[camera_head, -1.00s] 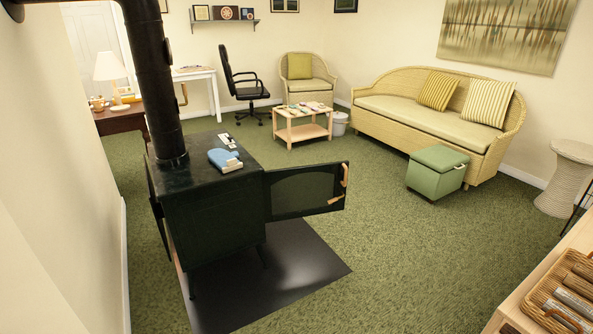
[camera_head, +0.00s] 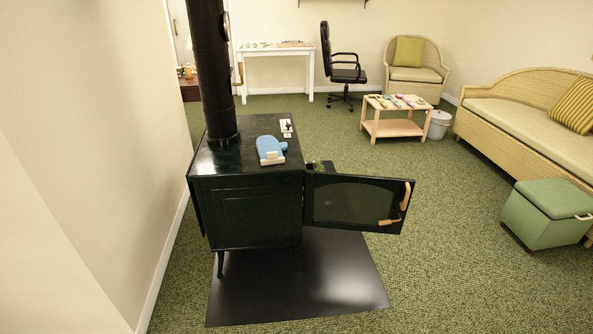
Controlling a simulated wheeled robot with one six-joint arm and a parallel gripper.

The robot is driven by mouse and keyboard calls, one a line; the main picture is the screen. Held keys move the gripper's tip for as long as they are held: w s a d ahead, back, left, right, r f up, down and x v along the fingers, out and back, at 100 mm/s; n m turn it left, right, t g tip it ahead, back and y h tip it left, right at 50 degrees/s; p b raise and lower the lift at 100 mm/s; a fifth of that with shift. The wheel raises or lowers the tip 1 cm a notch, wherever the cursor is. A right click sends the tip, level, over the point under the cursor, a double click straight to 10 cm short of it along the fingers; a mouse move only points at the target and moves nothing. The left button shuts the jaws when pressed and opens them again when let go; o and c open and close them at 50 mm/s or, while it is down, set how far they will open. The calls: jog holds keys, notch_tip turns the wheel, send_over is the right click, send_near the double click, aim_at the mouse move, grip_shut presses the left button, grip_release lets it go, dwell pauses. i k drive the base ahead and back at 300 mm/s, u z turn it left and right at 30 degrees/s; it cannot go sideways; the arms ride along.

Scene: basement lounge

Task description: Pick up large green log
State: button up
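No large green log can be made out clearly. A small bit of green (camera_head: 316,165) shows just above the top edge of the stove door, mostly hidden behind it; I cannot tell what it is. The black wood stove (camera_head: 248,209) stands left of centre with its glass door (camera_head: 355,203) swung open to the right. The door has a wooden handle. The stove's inside is hidden from this side. My gripper is not in view.
A blue mitt (camera_head: 270,149) lies on the stove top. A black floor mat (camera_head: 300,290) lies under the stove. A low wooden table (camera_head: 393,127), a pale bucket (camera_head: 439,124), a green ottoman (camera_head: 545,215) and a wicker sofa (camera_head: 530,118) stand right. Carpet between is clear.

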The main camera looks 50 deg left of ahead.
aim_at(317, 166)
jog(key=u, duration=0.9)
jog(key=i, duration=0.95)
jog(key=z, duration=0.25)
jog(key=i, duration=6.6)
jog(key=u, duration=1.6)
